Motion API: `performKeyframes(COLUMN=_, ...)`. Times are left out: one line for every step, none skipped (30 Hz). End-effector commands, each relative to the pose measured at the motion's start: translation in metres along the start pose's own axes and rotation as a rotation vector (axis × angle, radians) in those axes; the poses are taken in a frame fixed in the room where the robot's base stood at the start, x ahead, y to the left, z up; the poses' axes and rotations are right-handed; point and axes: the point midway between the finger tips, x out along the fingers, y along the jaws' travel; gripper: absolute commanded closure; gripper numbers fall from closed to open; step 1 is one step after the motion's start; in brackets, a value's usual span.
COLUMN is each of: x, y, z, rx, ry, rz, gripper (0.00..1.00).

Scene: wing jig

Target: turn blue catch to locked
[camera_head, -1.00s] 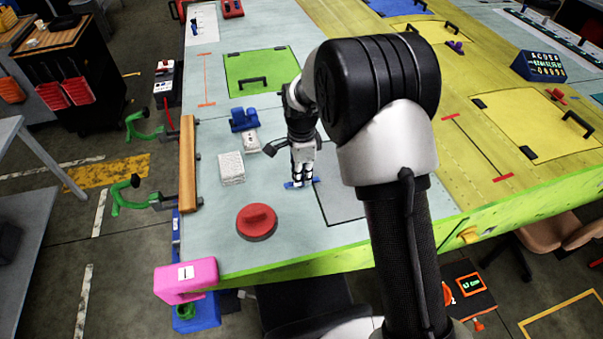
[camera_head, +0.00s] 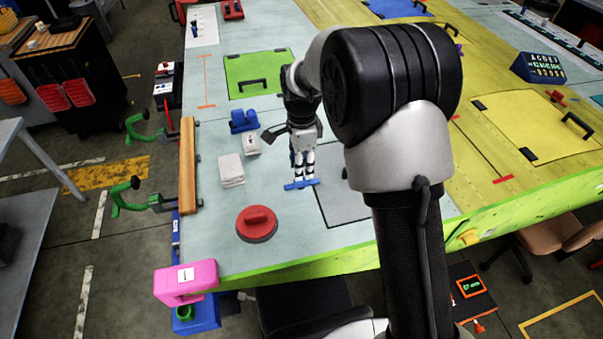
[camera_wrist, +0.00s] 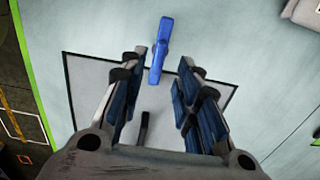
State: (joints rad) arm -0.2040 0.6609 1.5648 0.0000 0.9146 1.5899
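The blue catch (camera_head: 301,184) is a small bar at the edge of a grey panel (camera_head: 338,208), on the pale table top. In the wrist view the catch (camera_wrist: 160,52) stands nearly upright in the picture, its lower end just beyond and between the fingertips. My gripper (camera_head: 303,178) points down at the catch from the far side. In the wrist view its two fingers are spread, with a gap on both sides of the catch. I cannot tell whether a finger touches it. No locked or unlocked marking is readable.
The grey panel has a black handle (camera_wrist: 144,127). A red round knob (camera_head: 257,223) lies nearer, and a white block (camera_head: 231,170) is to the left. A blue fixture (camera_head: 243,120) and a green panel (camera_head: 262,75) are farther back. Bare table surrounds the catch's left side.

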Motion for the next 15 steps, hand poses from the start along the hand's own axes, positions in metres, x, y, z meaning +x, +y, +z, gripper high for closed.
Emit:
performKeyframes(x=-0.013, y=-0.001, z=0.0, rx=0.0, ry=0.0, rz=-0.004, gripper=0.7)
performKeyframes(x=-0.02, y=-0.001, z=0.0, rx=0.0, ry=0.0, rz=-0.005, gripper=0.7)
performKeyframes(x=-0.028, y=-0.001, z=0.0, rx=0.0, ry=0.0, rz=-0.005, gripper=0.7)
performKeyframes(x=-0.034, y=-0.001, z=0.0, rx=0.0, ry=0.0, rz=-0.004, gripper=0.7)
performKeyframes(x=-0.04, y=-0.001, z=0.0, rx=0.0, ry=0.0, rz=-0.004, gripper=0.7)
performKeyframes(x=-0.046, y=-0.001, z=0.0, rx=0.0, ry=0.0, rz=-0.003, gripper=0.7)
performKeyframes(x=-0.051, y=-0.001, z=0.0, rx=0.0, ry=0.0, rz=-0.003, gripper=0.7)
performKeyframes(x=-0.056, y=-0.001, z=0.0, rx=0.0, ry=0.0, rz=-0.003, gripper=0.7)
performKeyframes(x=-0.061, y=0.0, z=0.0, rx=0.0, ry=0.0, rz=-0.002, gripper=0.7)
performKeyframes(x=-0.064, y=-0.001, z=0.0, rx=0.0, ry=0.0, rz=-0.002, gripper=0.7)
performKeyframes(x=-0.067, y=0.0, z=0.0, rx=0.0, ry=0.0, rz=-0.002, gripper=0.7)
performKeyframes(x=-0.07, y=0.0, z=0.0, rx=0.0, ry=0.0, rz=0.0, gripper=0.7)
performKeyframes(x=-0.071, y=0.0, z=0.0, rx=0.0, ry=0.0, rz=0.0, gripper=0.7)
performKeyframes(x=-0.072, y=0.0, z=0.0, rx=0.0, ry=0.0, rz=0.0, gripper=0.7)
performKeyframes(x=-0.073, y=0.0, z=0.0, rx=0.0, ry=0.0, rz=0.0, gripper=0.7)
